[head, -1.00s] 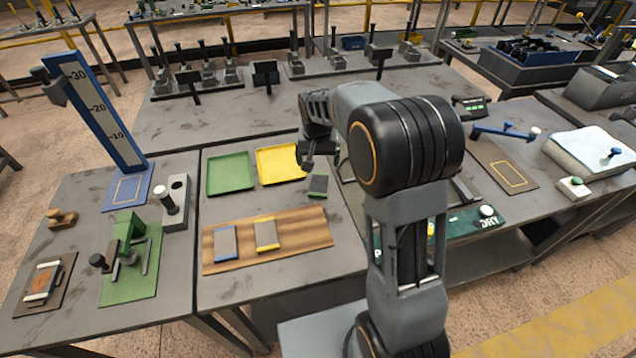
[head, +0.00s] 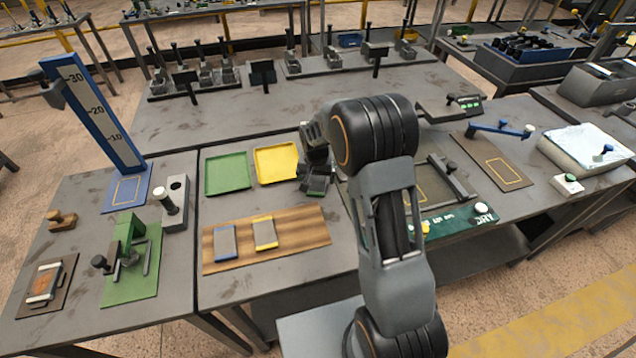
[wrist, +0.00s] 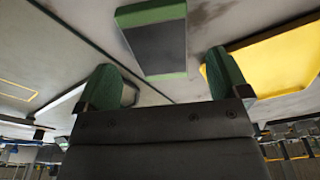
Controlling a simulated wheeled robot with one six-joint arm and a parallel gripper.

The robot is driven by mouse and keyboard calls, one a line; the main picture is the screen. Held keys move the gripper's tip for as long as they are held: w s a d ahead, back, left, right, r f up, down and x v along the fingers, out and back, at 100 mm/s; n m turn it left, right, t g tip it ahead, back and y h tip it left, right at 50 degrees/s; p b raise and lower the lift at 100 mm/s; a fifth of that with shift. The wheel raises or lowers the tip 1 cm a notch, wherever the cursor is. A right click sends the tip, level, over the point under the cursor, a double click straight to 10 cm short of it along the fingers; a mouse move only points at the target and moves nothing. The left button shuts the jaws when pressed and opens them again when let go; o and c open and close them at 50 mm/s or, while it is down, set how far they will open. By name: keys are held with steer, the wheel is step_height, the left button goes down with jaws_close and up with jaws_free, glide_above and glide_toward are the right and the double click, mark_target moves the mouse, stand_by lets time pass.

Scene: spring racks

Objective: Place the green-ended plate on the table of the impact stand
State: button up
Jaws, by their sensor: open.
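The green-ended plate (wrist: 155,42), grey with a green strip at each end, lies flat on the table, ahead of and between my fingertips in the wrist view. In the head view my gripper largely hides it. My gripper (wrist: 165,78) is open, with its green-padded fingers apart and nothing between them; in the head view it is low over the plate's place (head: 316,188). A tall blue stand (head: 95,112) with a numbered scale and a yellow-outlined blue base (head: 128,190) is at the left; no label shows whether it is the impact stand.
A green tray (head: 228,188) and a yellow tray (head: 255,180) lie left of my gripper. A wooden board (head: 290,243) holds a blue-ended plate (head: 225,242) and a yellow-ended plate (head: 265,233). A green fixture (head: 130,285) and a grey block (head: 178,220) stand at left. A dark frame station (head: 460,180) is at right.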

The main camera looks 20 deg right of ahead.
mark_target(317, 184)
steer(key=shift+w+d+f, duration=0.1)
steer(key=shift+w+f, duration=0.1)
steer(key=shift+f, duration=1.2)
steer(key=shift+c, duration=0.4)
steer(key=c, duration=1.4)
steer(key=shift+c, duration=0.6)
steer(key=shift+r, duration=0.15)
